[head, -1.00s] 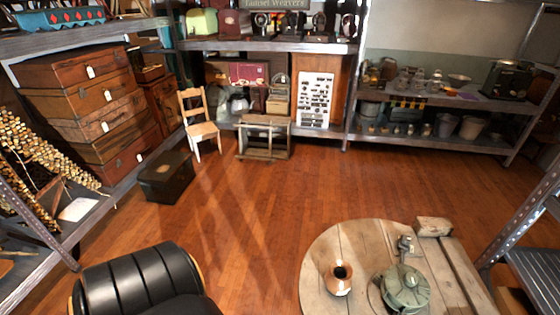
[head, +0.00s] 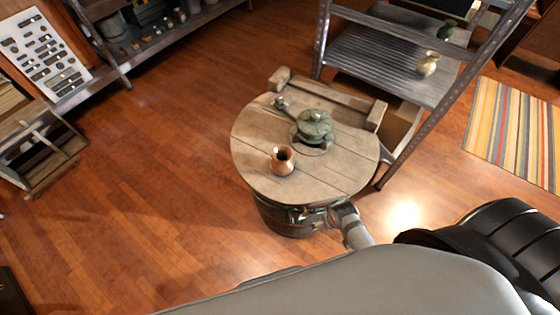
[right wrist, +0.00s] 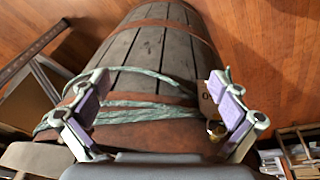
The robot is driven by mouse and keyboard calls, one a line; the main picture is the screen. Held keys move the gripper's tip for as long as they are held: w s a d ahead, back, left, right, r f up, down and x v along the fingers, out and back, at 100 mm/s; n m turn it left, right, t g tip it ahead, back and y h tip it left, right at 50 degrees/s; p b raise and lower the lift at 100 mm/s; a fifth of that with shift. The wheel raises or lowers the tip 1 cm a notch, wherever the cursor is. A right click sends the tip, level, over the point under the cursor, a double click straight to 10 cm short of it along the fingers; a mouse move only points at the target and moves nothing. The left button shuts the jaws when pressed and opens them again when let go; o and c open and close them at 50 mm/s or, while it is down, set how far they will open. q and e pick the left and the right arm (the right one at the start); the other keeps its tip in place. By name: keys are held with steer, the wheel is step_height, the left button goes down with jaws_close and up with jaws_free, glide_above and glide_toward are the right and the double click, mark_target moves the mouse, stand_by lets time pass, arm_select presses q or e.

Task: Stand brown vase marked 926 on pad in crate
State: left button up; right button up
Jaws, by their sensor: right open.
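A coppery brown vase (head: 283,160) stands upright on the round wooden barrel-top table (head: 255,125) in the head view. I cannot read any number on it. My right gripper (head: 318,214) is below the table's front edge, close to the barrel's side. In the right wrist view my right gripper (right wrist: 153,92) is open, its two fingers spread in front of the rope-wrapped barrel (right wrist: 150,60), with no vase between them. My left gripper is out of view. I cannot make out the pad, or tell which box is the task's crate.
A green metal device (head: 314,126) stands behind the vase. A metal shelf (head: 385,60) at right holds a yellowish vase (head: 428,63) and a green vase (head: 447,29). A wooden box (head: 400,128) sits beside the table. The floor left of the table is clear.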

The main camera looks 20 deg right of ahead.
step_height(320, 180, up, 13)
steer(key=w+a, duration=0.2)
steer(key=n+t+y+p, duration=0.1)
steer(key=n+t+y, duration=0.15)
steer(key=t, duration=0.35)
glide_toward(286, 166)
steer(key=shift+m+y, duration=0.25)
steer(key=shift+m, duration=0.2)
steer(key=x, duration=0.4)
steer(key=shift+w+f, duration=0.15)
steer(key=x, duration=0.5)
steer(key=shift+w, duration=0.1)
steer(key=shift+d+x, duration=0.15)
steer(key=shift+x, duration=1.2)
steer(key=shift+d+x, duration=0.15)
steer(key=shift+x, duration=1.2)
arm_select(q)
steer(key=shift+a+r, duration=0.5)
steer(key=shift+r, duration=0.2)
arm_select(e)
steer(key=shift+f, duration=0.15)
steer(key=shift+s, duration=0.25)
steer(key=shift+c, duration=0.4)
steer(key=shift+c, duration=1.3)
steer(key=c, duration=1.1)
